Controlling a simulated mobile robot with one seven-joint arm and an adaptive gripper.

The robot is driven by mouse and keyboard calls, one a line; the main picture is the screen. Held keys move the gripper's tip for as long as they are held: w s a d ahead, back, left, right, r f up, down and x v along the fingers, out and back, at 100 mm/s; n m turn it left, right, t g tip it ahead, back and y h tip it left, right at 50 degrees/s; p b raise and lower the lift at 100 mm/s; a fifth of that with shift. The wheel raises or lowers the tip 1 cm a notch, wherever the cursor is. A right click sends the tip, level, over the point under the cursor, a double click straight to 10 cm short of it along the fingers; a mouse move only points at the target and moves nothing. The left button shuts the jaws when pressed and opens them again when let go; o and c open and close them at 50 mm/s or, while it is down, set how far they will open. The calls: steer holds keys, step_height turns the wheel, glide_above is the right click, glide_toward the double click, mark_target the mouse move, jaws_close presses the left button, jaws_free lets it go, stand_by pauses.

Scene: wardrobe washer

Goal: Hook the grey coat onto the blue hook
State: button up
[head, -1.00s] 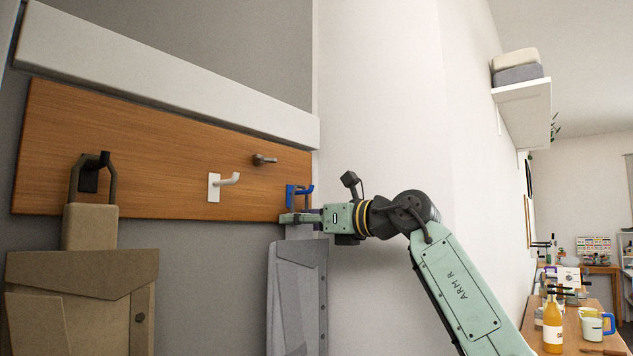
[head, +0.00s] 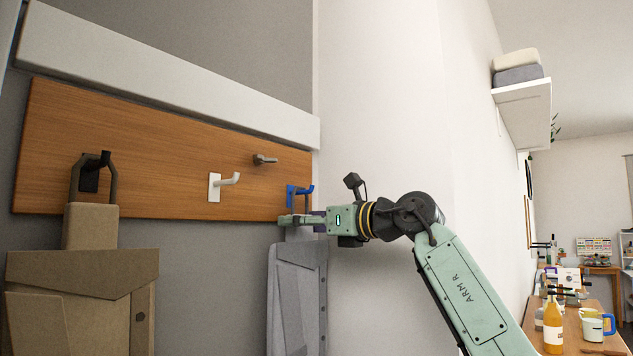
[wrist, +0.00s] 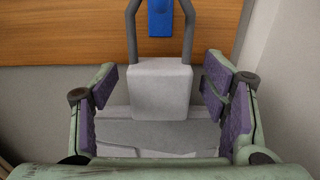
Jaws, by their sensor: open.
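The grey coat (head: 290,295) hangs upright below the blue hook (head: 291,197) at the right end of the wooden board. In the wrist view, the coat's pale neck block (wrist: 160,88) carries a dark grey loop (wrist: 131,35). Its two sides run up on either side of the blue hook (wrist: 160,18); the loop's top is cut off there. In the head view the loop's top is small and overlaps the hook, apparently around it. My gripper (wrist: 158,95) is open, with a finger apart from the block on each side. It also shows in the head view (head: 298,220).
A brown coat (head: 80,290) hangs on a black hook (head: 88,178) at the left. A white hook (head: 216,187) and a grey-brown peg (head: 264,160) are on the wooden board (head: 150,150) between. A white wall (head: 380,100) stands close on the right.

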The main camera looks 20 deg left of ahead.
steer(key=v, duration=1.1)
steer(key=shift+s+d, duration=0.15)
steer(key=shift+d, duration=0.05)
steer(key=shift+r, duration=0.1)
